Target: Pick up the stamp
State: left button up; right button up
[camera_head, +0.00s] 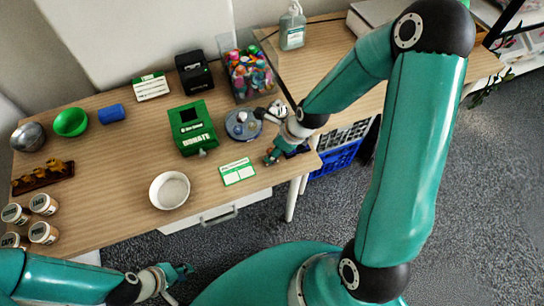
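I cannot make out the stamp for sure. A round blue-grey dish (241,126) with small light items on it stands near the table's right end. My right gripper (265,136) is just right of this dish, over the table's right end. Its fingers look spread, but the wrist and small size hide what is between them. A small dark object (298,149) shows partly behind this gripper at the table edge. My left gripper (180,283) is open and empty, low in the view in front of the table, far from the dish.
A green donation box (192,128), a green-and-white card (238,171) and a white bowl (169,190) lie around the dish. A clear bin of colourful items (249,72) stands behind it. A blue crate (336,157) is below the right end.

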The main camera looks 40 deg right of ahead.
jog(key=b+x, duration=0.2)
jog(key=x, duration=0.1)
jog(key=shift+d+f, duration=0.35)
jog(key=shift+w+a+f, duration=0.1)
jog(key=shift+w+f, duration=0.1)
jog(key=shift+f, duration=0.1)
jog(key=shift+w+a+f, duration=0.1)
jog(key=shift+w+f, duration=0.1)
jog(key=shift+f, duration=0.2)
grip_shut()
